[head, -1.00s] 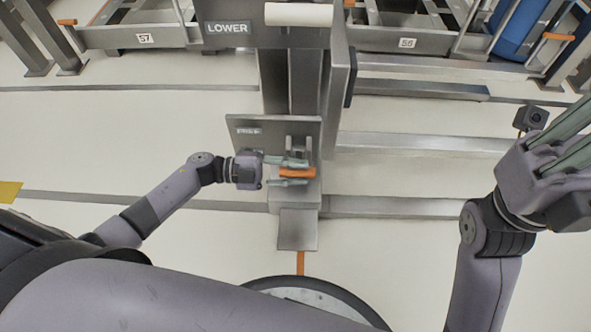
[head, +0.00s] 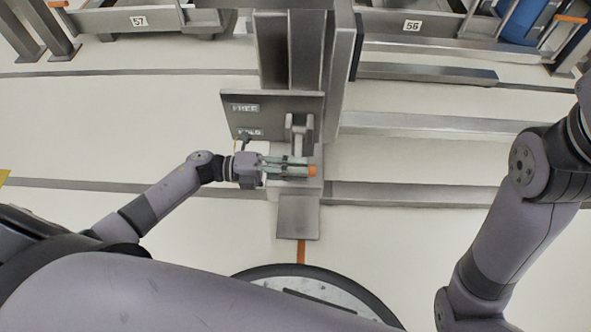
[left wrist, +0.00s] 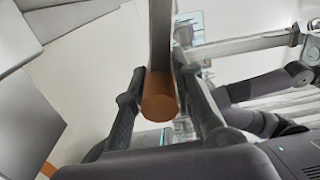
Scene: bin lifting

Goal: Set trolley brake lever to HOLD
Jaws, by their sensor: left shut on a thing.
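The brake lever's orange handle (head: 312,171) is at the foot of the steel post in the head view, mostly covered by my fingers. My left gripper (head: 288,167) is shut on it from the left. In the left wrist view the round orange handle end (left wrist: 160,98) lies between the two fingers. A grey plate (head: 285,100) behind carries a FREE label (head: 245,107) above a HOLD label (head: 250,132). The handle is lower in the picture than both labels. I cannot tell the lever's exact setting. My right gripper is out of the head view; only its arm shows at the right.
A steel post (head: 290,50) rises behind the lever. A flat step plate (head: 298,217) lies in front of it. Steel floor rails (head: 420,195) run to the right. Racks marked 57 (head: 138,22) and 56 (head: 412,26) stand behind. The pale floor at left is clear.

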